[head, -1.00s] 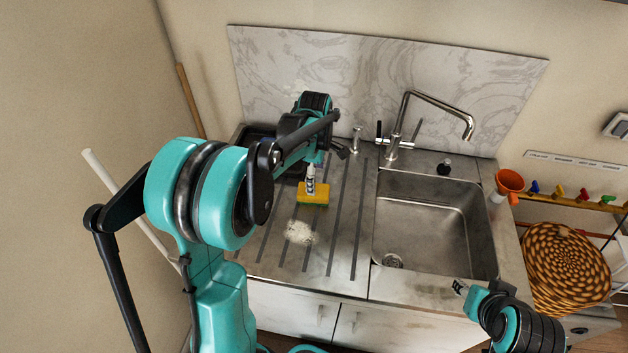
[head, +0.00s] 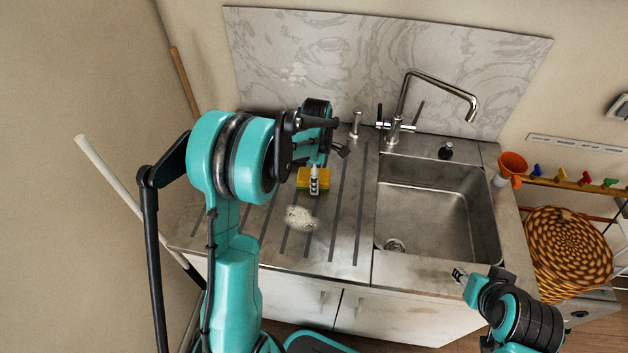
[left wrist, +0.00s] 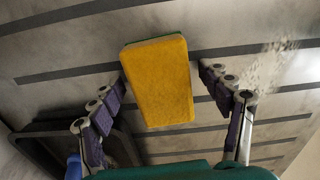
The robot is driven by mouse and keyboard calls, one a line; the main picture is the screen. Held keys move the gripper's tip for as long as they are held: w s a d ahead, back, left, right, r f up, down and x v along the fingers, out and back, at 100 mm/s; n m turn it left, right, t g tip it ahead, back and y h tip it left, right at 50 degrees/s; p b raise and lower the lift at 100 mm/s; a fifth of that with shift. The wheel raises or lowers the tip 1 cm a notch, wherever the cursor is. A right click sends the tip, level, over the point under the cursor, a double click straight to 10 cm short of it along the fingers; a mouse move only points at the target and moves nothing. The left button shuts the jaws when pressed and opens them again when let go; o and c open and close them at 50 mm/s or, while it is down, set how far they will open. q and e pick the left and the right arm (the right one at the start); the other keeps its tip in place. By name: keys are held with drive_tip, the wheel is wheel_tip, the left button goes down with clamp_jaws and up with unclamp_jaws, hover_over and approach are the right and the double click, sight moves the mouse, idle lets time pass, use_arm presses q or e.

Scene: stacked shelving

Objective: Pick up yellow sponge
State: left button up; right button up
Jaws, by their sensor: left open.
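The yellow sponge (head: 313,178) with a green layer lies on the grooved drainboard (head: 345,225) left of the sink. In the left wrist view the sponge (left wrist: 160,85) sits between the two fingers of my left gripper (left wrist: 165,85), with a gap on each side. The left gripper is open and empty. In the head view one of its pale fingers (head: 314,182) shows in front of the sponge, and my arm hides much of the rest. My right gripper (head: 459,275) is over the counter's front edge, below the sink; its finger opening is too small to judge.
A white foamy patch (head: 300,218) lies nearer the front on the drainboard, right of the fingers in the wrist view. A dark tray (left wrist: 70,135) is at the left. The sink basin (head: 435,205) and faucet (head: 395,130) are right of the sponge.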

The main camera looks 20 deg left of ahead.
use_arm(q)
drive_tip(key=shift+s+r, duration=0.1)
drive_tip(key=c, duration=1)
drive_tip(key=shift+r, duration=0.1)
drive_tip(key=shift+c, duration=0.2)
drive_tip(key=shift+r+p, duration=0.35)
drive_tip(key=shift+r, duration=0.25)
wheel_tip(320, 180, up, 3)
drive_tip(key=shift+f+p, duration=0.1)
drive_tip(key=shift+p, duration=0.45)
drive_tip(key=w+d+r+p, duration=0.1)
drive_tip(key=d+r+p, duration=0.1)
drive_tip(key=d+r, duration=0.4)
drive_tip(key=d, duration=0.5)
drive_tip(key=shift+w+d+r+p, duration=0.25)
drive_tip(key=shift+d+r+p, duration=0.05)
drive_tip(key=shift+r, duration=0.1)
drive_tip(key=shift+c, duration=0.4)
